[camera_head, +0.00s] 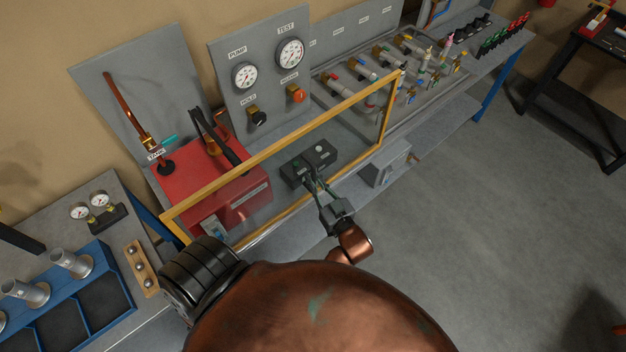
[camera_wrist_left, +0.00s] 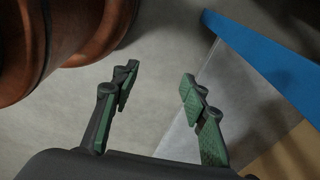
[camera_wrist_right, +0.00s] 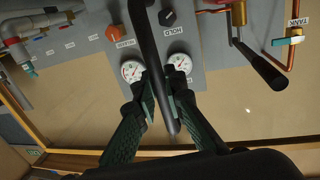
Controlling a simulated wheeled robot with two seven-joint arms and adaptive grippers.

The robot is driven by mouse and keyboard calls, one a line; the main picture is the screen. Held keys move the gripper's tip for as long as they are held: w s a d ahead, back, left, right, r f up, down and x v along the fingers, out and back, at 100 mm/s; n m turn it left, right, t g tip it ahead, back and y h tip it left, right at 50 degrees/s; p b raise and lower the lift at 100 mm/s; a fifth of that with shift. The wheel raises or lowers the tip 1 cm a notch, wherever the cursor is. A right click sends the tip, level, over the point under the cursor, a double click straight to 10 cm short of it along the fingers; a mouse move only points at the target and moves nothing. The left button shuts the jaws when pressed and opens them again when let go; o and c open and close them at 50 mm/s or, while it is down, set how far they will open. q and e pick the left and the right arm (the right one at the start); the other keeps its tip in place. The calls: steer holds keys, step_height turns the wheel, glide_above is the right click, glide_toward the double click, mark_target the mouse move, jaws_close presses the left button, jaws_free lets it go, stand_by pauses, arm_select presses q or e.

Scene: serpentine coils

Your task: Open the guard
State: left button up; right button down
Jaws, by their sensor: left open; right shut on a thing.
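The guard (camera_head: 285,140) is a clear panel in a yellow frame, standing tilted in front of the bench with the red pump unit and gauge board behind it. My right gripper (camera_head: 322,187) is at its lower rail, near the middle. In the right wrist view, my right gripper (camera_wrist_right: 165,105) is shut on a dark bar (camera_wrist_right: 152,50), which looks like the guard's handle; its ends are not clear. A yellow frame rail (camera_wrist_right: 70,162) shows below. My left gripper (camera_wrist_left: 155,90) is open and empty over the floor in the left wrist view.
Behind the guard are the red pump unit (camera_head: 215,180), a black block (camera_head: 308,163) and the gauge board (camera_head: 262,85). A blue rack (camera_head: 85,295) stands at lower left. A blue beam (camera_wrist_left: 265,60) is right of my left gripper. The floor (camera_head: 480,220) at right is clear.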

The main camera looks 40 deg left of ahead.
steer(key=c, duration=2.4)
jaws_free()
arm_select(q)
steer(key=shift+s+f, duration=0.1)
steer(key=shift+s, duration=0.85)
arm_select(e)
steer(key=o, duration=0.4)
arm_select(q)
steer(key=shift+a, duration=0.1)
arm_select(e)
steer(key=shift+d, duration=0.35)
arm_select(q)
steer(key=shift+w, duration=0.25)
arm_select(e)
steer(key=v, duration=1.1)
steer(key=shift+s+d, duration=0.1)
steer(key=shift+d, duration=0.05)
steer(key=shift+f, duration=0.15)
